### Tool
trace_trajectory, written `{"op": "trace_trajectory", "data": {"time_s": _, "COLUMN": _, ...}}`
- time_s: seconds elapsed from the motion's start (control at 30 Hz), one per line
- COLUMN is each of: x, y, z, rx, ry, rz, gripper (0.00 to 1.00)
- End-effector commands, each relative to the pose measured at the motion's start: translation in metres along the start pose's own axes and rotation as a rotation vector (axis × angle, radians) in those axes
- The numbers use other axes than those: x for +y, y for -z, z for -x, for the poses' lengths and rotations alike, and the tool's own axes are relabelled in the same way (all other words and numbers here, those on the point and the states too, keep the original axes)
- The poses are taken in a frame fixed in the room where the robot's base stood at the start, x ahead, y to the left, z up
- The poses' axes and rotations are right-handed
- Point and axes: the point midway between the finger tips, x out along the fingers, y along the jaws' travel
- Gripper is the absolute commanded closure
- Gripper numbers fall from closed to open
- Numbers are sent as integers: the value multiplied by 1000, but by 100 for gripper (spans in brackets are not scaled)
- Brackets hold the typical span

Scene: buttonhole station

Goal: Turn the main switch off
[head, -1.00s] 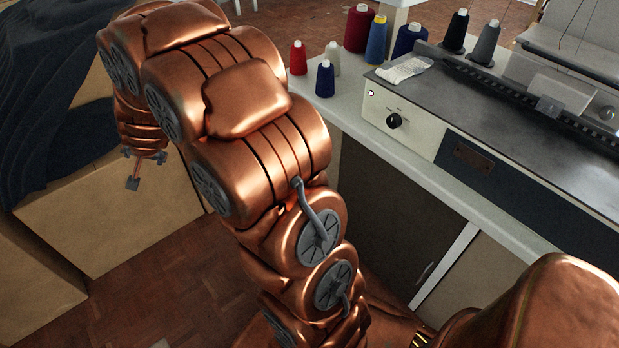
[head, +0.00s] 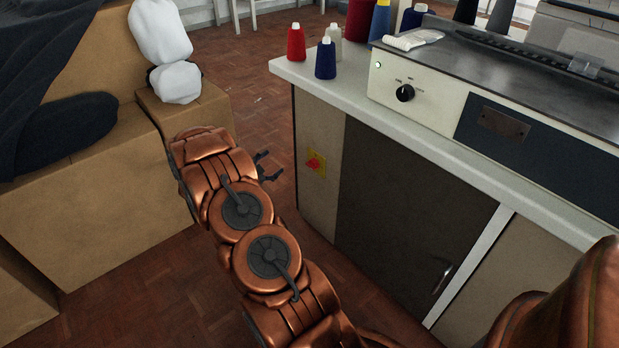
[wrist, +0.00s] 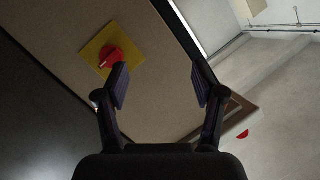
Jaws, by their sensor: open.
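The main switch (head: 315,163) is a red rotary knob on a yellow plate, on the end panel of the cabinet at the table's left. It also shows in the wrist view (wrist: 112,57), at upper left, beyond and left of the left finger. My gripper (head: 267,167) is left of the switch in the head view, at about the same height in the picture and apart from it. In the wrist view my gripper (wrist: 160,88) has its two fingers spread with nothing between them. The knob's exact setting is hard to tell.
A black dial (head: 405,93) is on the machine's cream panel, beside a lit green lamp. Thread cones, one of them red (head: 296,43), stand on the white tabletop (head: 345,95). Cardboard boxes (head: 95,190) with dark cloth and white bundles are at left. Parquet floor lies between.

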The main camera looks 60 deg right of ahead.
Motion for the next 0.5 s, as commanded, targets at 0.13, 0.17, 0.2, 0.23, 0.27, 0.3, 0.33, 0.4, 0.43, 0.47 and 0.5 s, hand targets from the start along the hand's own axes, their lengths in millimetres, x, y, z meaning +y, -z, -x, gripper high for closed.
{"op": "trace_trajectory", "data": {"time_s": 0.13, "x": 55, "y": 0, "z": -22, "rx": 160, "ry": -42, "rz": 12, "gripper": 31}}
{"op": "trace_trajectory", "data": {"time_s": 0.17, "x": 62, "y": 2, "z": -24, "rx": 185, "ry": -48, "rz": 15, "gripper": 31}}
{"op": "trace_trajectory", "data": {"time_s": 0.2, "x": 70, "y": 4, "z": -26, "rx": 211, "ry": -55, "rz": 16, "gripper": 31}}
{"op": "trace_trajectory", "data": {"time_s": 0.23, "x": 74, "y": 6, "z": -28, "rx": 229, "ry": -58, "rz": 17, "gripper": 31}}
{"op": "trace_trajectory", "data": {"time_s": 0.27, "x": 78, "y": 8, "z": -29, "rx": 245, "ry": -60, "rz": 18, "gripper": 31}}
{"op": "trace_trajectory", "data": {"time_s": 0.3, "x": 82, "y": 10, "z": -30, "rx": 262, "ry": -63, "rz": 19, "gripper": 31}}
{"op": "trace_trajectory", "data": {"time_s": 0.33, "x": 84, "y": 12, "z": -30, "rx": 271, "ry": -65, "rz": 20, "gripper": 31}}
{"op": "trace_trajectory", "data": {"time_s": 0.4, "x": 87, "y": 13, "z": -32, "rx": 283, "ry": -68, "rz": 21, "gripper": 31}}
{"op": "trace_trajectory", "data": {"time_s": 0.43, "x": 87, "y": 14, "z": -33, "rx": 285, "ry": -68, "rz": 22, "gripper": 31}}
{"op": "trace_trajectory", "data": {"time_s": 0.47, "x": 88, "y": 15, "z": -34, "rx": 286, "ry": -69, "rz": 22, "gripper": 31}}
{"op": "trace_trajectory", "data": {"time_s": 0.5, "x": 88, "y": 16, "z": -37, "rx": 287, "ry": -69, "rz": 22, "gripper": 31}}
